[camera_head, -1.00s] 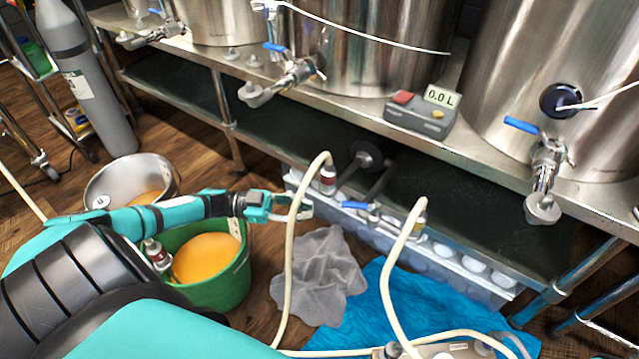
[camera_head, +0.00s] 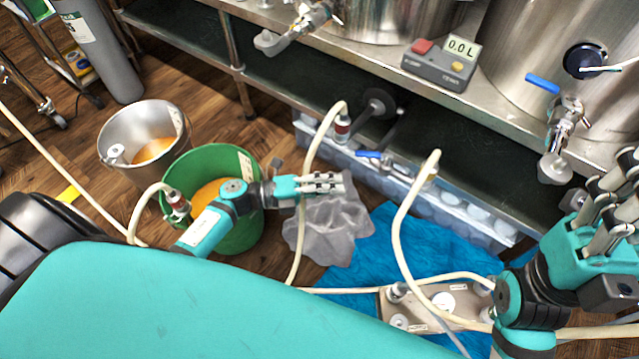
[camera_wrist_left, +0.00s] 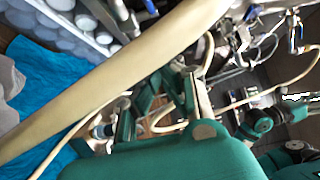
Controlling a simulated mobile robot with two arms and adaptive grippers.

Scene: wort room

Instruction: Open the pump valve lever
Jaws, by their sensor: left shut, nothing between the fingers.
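The pump valve's blue lever (camera_head: 368,154) sits on a metal valve (camera_head: 388,165) below the bench's lower shelf in the head view. My left gripper (camera_head: 340,183) is shut and empty, left of and nearer than the lever, with a small gap between them in the picture. A cream hose (camera_head: 312,150) passes beside this gripper. In the left wrist view the hose (camera_wrist_left: 110,85) crosses broadly in front and hides part of the fingers. My right gripper (camera_head: 622,190) is at the right edge, away from the lever; its jaw opening is unclear.
A green bucket (camera_head: 240,235) and a metal pot (camera_head: 112,135) stand at left. A grey cloth (camera_head: 340,225) and a blue cloth (camera_head: 375,270) lie on the floor. A clear bin (camera_head: 440,205) stands under the shelf. A second hose (camera_head: 400,220) rises right of the lever.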

